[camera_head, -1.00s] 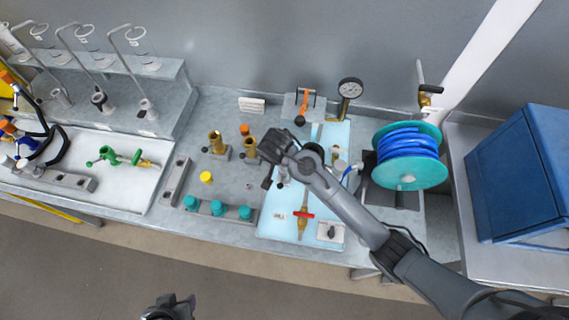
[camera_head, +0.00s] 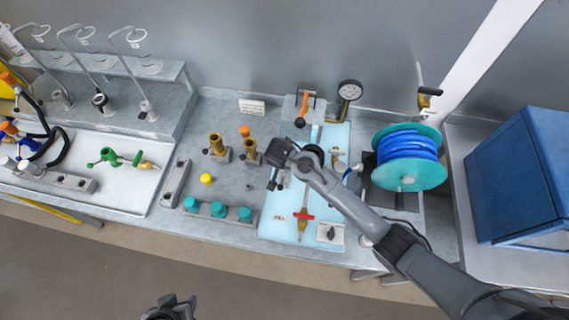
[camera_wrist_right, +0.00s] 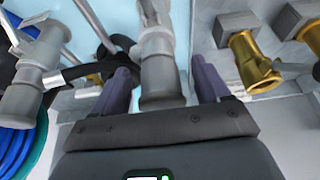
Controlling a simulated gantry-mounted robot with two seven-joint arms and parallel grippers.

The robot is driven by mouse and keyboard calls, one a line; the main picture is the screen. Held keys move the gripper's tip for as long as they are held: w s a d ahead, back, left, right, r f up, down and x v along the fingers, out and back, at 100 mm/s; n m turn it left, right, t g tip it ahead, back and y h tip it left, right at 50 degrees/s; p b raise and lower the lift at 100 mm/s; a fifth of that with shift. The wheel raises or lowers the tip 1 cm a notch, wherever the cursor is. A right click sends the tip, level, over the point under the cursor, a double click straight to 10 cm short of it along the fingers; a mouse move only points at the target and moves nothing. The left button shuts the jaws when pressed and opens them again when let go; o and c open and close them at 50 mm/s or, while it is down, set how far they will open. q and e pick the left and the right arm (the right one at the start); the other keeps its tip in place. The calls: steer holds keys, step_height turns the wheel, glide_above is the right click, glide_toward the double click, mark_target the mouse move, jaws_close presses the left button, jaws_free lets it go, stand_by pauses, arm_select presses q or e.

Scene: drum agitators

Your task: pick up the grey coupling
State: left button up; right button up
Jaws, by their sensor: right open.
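In the right wrist view a grey coupling (camera_wrist_right: 160,72) with a stepped round body stands between the two purple fingers of my right gripper (camera_wrist_right: 163,85). The fingers are apart, with a gap on each side of it. In the head view my right gripper (camera_head: 273,182) is over the left edge of the light blue mat and mostly hides the coupling there. A similar grey fitting (camera_wrist_right: 38,75) shows at the left of the wrist view. My left gripper (camera_head: 170,306) is at the bottom edge of the head view, away from the bench; its jaws are unclear.
Brass fittings (camera_head: 217,144) stand left of my right gripper. Teal caps (camera_head: 218,209) sit on a rail at the bench front. A blue hose reel (camera_head: 408,158) and a gauge (camera_head: 349,90) stand to the right. The bench around the yellow cap (camera_head: 206,179) is mostly clear.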

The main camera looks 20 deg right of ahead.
steer(key=c, duration=1.3)
steer(key=shift+r, duration=0.15)
steer(key=shift+c, duration=0.2)
steer(key=shift+r, duration=0.55)
steer(key=r, duration=0.3)
steer(key=shift+s+d, duration=0.15)
steer(key=shift+s, duration=0.1)
steer(key=s+d+r, duration=0.6)
steer(key=s, duration=0.3)
steer(key=shift+d+r, duration=0.35)
steer(key=shift+w, duration=0.1)
